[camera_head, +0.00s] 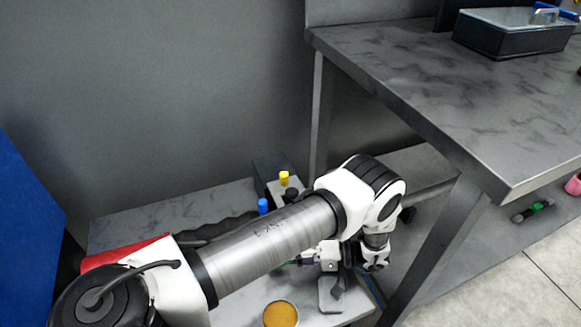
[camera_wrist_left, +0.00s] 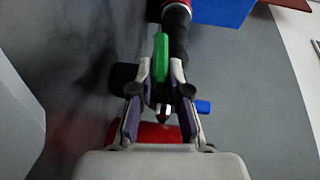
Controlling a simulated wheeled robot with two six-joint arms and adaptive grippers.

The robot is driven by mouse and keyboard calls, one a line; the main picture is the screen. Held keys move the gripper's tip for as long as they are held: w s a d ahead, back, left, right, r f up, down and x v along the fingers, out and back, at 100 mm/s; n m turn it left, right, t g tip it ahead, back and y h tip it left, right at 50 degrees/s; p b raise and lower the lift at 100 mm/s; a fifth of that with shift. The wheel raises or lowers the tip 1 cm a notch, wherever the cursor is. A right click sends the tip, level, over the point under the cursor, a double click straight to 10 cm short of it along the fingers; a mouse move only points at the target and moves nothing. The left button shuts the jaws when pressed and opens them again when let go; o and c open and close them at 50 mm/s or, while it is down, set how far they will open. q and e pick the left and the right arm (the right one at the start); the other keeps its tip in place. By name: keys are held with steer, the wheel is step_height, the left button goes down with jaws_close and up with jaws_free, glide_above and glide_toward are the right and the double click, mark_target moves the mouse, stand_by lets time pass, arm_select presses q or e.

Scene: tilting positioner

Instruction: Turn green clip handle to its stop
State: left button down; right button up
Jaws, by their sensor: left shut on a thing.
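In the left wrist view the green clip handle (camera_wrist_left: 161,57) stands upright between the fingertips of my left gripper (camera_wrist_left: 161,78). The two fingers are shut on its lower part. A dark post with a red end lies behind the handle. In the head view my left arm reaches across the low bench, and the gripper (camera_head: 303,261) is partly hidden under the arm. Only a small green bit of the handle shows beside it. Most of the clip and its stop are hidden. My right gripper is not in view.
A blue cap (camera_head: 263,206) and a yellow cap (camera_head: 284,178) stand behind my arm. A round tan-topped container (camera_head: 281,314) sits at the bench's front. A grey table (camera_head: 440,80) with a dark box (camera_head: 515,34) rises at right. A blue panel (camera_head: 25,225) stands at left.

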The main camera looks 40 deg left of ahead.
arm_select(q)
steer(key=c, duration=1.1)
jaws_free()
steer(key=shift+w+a, duration=0.1)
steer(key=shift+a, duration=0.05)
steer(key=shift+c, duration=0.2)
